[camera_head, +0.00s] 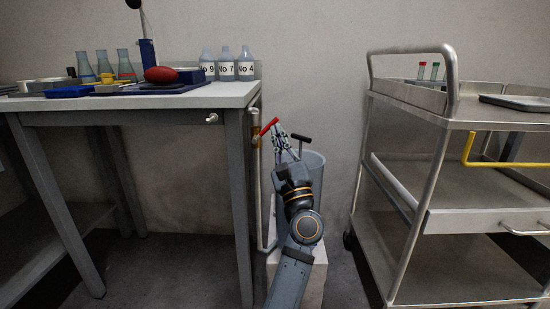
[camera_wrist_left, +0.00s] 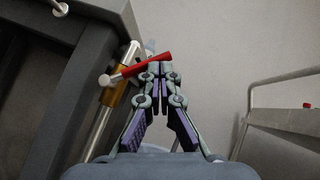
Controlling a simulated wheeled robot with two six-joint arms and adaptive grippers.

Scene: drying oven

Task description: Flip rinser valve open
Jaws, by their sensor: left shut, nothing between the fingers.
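The rinser valve has a red lever (camera_head: 268,127) on a brass body (camera_head: 255,133), mounted on a pipe beside the right end of the bench. In the left wrist view the lever (camera_wrist_left: 140,68) slants up to the right from the brass body (camera_wrist_left: 117,82). My left gripper (camera_head: 279,131) is shut and empty, with its fingertips close to the lever's free end. In the left wrist view the fingertips (camera_wrist_left: 159,70) overlap the lever's outer end; I cannot tell whether they touch it. My right gripper is out of view.
The bench (camera_head: 150,102) stands left, holding flasks, numbered bottles (camera_head: 226,69) and a red oval object (camera_head: 161,75). A grey bin (camera_head: 315,165) and a black T-shaped handle (camera_head: 301,138) are behind my left arm. A metal cart (camera_head: 440,195) stands right.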

